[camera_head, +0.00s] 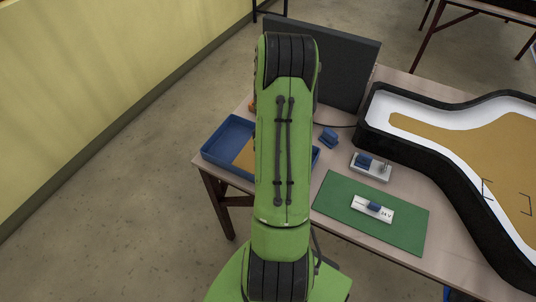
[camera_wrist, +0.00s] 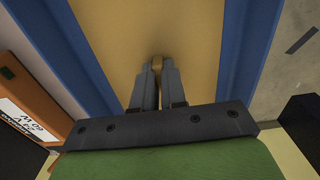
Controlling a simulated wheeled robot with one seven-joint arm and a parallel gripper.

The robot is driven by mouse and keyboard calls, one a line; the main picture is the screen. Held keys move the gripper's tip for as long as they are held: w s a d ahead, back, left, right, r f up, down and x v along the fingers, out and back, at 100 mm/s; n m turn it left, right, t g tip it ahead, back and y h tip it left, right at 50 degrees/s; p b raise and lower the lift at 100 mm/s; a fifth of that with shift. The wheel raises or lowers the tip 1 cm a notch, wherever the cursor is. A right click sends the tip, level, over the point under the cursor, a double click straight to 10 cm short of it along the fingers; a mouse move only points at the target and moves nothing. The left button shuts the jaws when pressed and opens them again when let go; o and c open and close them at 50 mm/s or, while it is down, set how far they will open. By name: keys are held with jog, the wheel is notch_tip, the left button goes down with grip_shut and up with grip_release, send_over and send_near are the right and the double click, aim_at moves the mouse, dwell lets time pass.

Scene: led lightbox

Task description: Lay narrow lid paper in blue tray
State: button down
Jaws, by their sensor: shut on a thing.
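The blue tray (camera_head: 226,135) stands at the left end of the table in the head view, partly hidden by my arm. A tan sheet surface (camera_head: 243,157) shows inside it. In the wrist view, blue tray walls (camera_wrist: 242,50) flank a wide tan surface (camera_wrist: 190,25). My gripper (camera_wrist: 156,66) points into the space between these walls. Its fingers are close together on a thin tan-brown piece (camera_wrist: 157,62), seemingly the narrow lid paper. Whether this piece touches the tan surface is unclear. My gripper is hidden behind my arm in the head view.
An orange thing with a printed white label (camera_wrist: 25,122) is left of the tray. A dark panel (camera_head: 345,68) stands behind. A green mat (camera_head: 345,220) bears a white module (camera_head: 362,209). Another module (camera_head: 371,168) and a black-rimmed lightbox (camera_head: 385,147) are at right.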

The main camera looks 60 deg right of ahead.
jog(key=c, duration=1.6)
grip_release()
jog(key=shift+f, duration=0.1)
jog(key=o, duration=0.4)
notch_tip(320, 180, up, 13)
jog(key=p, duration=0.3)
jog(key=w+a+r+h, duration=0.1)
jog(key=w+a+r, duration=0.3)
jog(key=a+r, duration=0.25)
jog(key=a+r+t, duration=0.3)
jog(key=a+r, duration=0.4)
jog(key=a, duration=0.6)
jog(key=s+a+r+t, duration=0.1)
jog(key=s+a, duration=0.2)
jog(key=a, duration=0.1)
jog(key=s+a, duration=0.3)
jog(key=s+a+r+m+t+y, duration=0.1)
jog(key=s+a, duration=0.2)
jog(key=a, duration=0.1)
jog(key=shift+s+a+r+t, duration=0.3)
jog(key=shift+s, duration=0.1)
